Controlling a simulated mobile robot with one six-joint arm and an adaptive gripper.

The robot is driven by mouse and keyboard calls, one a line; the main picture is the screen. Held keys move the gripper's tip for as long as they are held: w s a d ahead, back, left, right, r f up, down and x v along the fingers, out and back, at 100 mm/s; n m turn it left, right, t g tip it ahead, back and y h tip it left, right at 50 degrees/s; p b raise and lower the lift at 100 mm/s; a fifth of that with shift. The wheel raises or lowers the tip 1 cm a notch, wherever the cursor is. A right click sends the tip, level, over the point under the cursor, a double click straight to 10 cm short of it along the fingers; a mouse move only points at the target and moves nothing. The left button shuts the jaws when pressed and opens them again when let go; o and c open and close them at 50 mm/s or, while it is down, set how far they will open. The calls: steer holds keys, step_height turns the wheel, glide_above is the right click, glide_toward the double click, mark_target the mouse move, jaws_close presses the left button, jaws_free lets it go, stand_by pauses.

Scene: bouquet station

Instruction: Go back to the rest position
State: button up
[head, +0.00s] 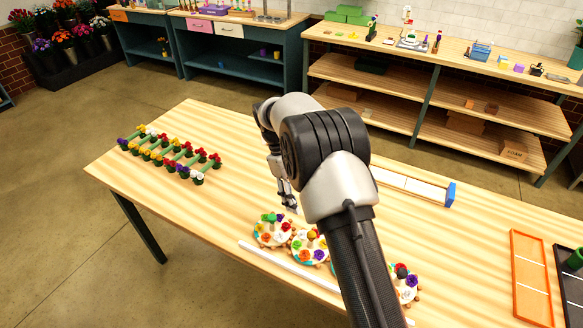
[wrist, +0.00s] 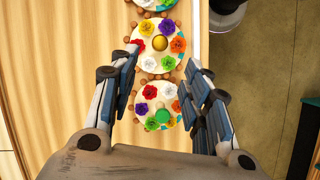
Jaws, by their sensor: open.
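My gripper (head: 288,203) hangs over the wooden table (head: 215,215), above and just behind the leftmost round flower holder. In the wrist view my gripper (wrist: 165,85) is open, with nothing between its fingers. Two round white holders with coloured flowers show between and beyond the fingers: one with a green centre knob (wrist: 162,117) and one with a yellow centre knob (wrist: 160,43). In the head view the green-knobbed holder (head: 270,230) and the yellow-knobbed holder (head: 310,247) stand side by side. My arm hides part of the row; another holder (head: 404,285) shows at its right.
Rows of flowers with green stems (head: 172,158) lie at the table's left. A white strip (head: 290,272) runs along the near edge. A blue-ended rail (head: 450,194), an orange tray (head: 531,278) and a black tray (head: 569,275) are at the right. The table's middle left is clear.

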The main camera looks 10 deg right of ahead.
steer(key=s+d+r+m+t+y+b, duration=0.1)
steer(key=s+r+m+t, duration=0.1)
steer(key=s+r, duration=0.5)
steer(key=s+d+r+m+t+y+b, duration=0.1)
steer(key=s+d+r+t+b, duration=0.1)
steer(key=s+r, duration=0.5)
steer(key=s+m+t+b, duration=0.2)
steer(key=s+m+t, duration=0.2)
steer(key=s, duration=1.4)
steer(key=shift+d+r+m+y, duration=0.25)
steer(key=shift+m+y, duration=0.15)
